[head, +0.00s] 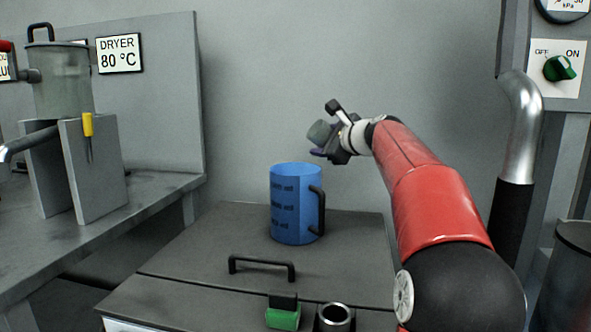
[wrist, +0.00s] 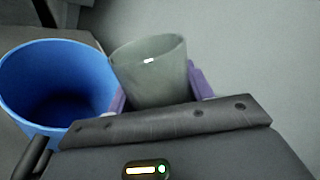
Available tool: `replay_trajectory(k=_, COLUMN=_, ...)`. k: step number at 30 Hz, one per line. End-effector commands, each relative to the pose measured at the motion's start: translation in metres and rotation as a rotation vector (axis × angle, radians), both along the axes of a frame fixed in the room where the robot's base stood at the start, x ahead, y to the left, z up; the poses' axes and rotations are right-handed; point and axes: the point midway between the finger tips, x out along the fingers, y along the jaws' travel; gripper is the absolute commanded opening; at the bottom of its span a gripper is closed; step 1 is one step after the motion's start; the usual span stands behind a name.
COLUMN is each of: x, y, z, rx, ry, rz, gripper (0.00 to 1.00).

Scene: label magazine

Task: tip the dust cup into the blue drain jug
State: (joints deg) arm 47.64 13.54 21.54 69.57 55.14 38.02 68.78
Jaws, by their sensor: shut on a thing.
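The dust cup (wrist: 150,75) is a grey, translucent cup between the purple-padded fingers of my gripper (wrist: 158,90) in the wrist view. In the head view the cup (head: 320,132) is held by my gripper (head: 328,145) above and slightly right of the blue drain jug. It looks tilted there, and its contents cannot be made out. The blue drain jug (head: 292,205) stands upright on the dark bench top, its black handle to the right. In the wrist view the jug (wrist: 50,85) is left of the cup, its open mouth showing a dark inside.
The dark bench top (head: 225,225) has a black bar handle (head: 262,267). A green block (head: 283,314) and a metal cup (head: 335,316) stand at its front. A metal pipe (head: 522,130) stands at right.

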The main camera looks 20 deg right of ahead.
Motion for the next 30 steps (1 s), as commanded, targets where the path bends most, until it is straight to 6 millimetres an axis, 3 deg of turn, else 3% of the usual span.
replay_trajectory(k=30, x=-0.0001, y=-0.001, z=0.0008, rx=-0.112, ry=0.006, rz=0.0, gripper=0.27)
